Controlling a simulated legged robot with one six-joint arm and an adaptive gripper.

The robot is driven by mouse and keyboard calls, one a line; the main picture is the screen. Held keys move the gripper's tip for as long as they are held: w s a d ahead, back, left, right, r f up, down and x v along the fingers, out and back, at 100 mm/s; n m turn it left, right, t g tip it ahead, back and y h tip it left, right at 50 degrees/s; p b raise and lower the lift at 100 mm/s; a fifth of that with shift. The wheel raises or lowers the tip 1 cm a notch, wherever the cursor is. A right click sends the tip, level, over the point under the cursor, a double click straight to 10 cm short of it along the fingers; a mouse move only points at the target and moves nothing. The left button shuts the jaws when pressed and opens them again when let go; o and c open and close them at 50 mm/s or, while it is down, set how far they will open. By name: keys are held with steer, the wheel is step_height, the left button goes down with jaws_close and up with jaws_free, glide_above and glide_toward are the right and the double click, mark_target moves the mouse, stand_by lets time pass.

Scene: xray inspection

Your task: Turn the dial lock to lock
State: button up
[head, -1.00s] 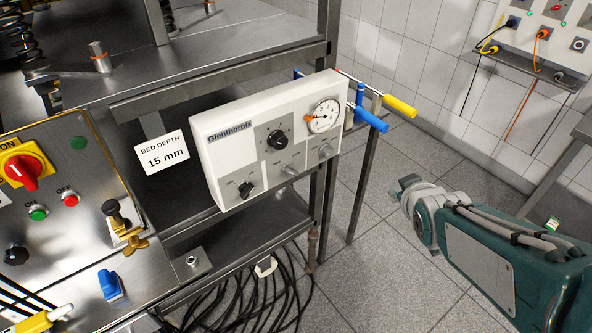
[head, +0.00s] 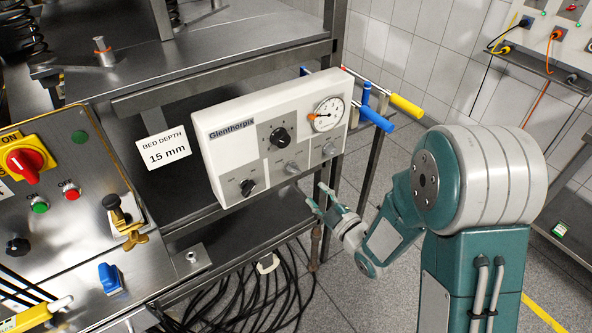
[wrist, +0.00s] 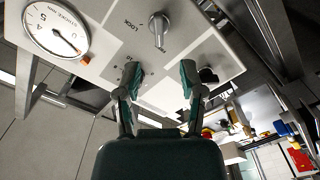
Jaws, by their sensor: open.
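In the wrist view, a silver pointer knob (wrist: 159,29) with the word LOCK beside it is the dial lock. It sits on a white control box (head: 212,160). In the head view its labels are too small to read, so I cannot tell which knob there it is. My gripper (head: 319,198) is in front of the box's lower right part, with its fingers towards the panel. It is open and empty. In the wrist view, my two fingertips (wrist: 160,78) are apart, below the silver knob and not around it. The left finger hides part of the panel.
The box also carries a round gauge (head: 327,114), a black dial (head: 280,138) and a lower black knob (head: 247,187). Blue (head: 376,121) and yellow (head: 406,106) handles stick out at its right. Black cables (head: 265,300) hang below.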

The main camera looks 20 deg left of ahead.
mark_target(297, 173)
steer(key=x, duration=1)
steer(key=shift+w, duration=0.15)
jaws_close()
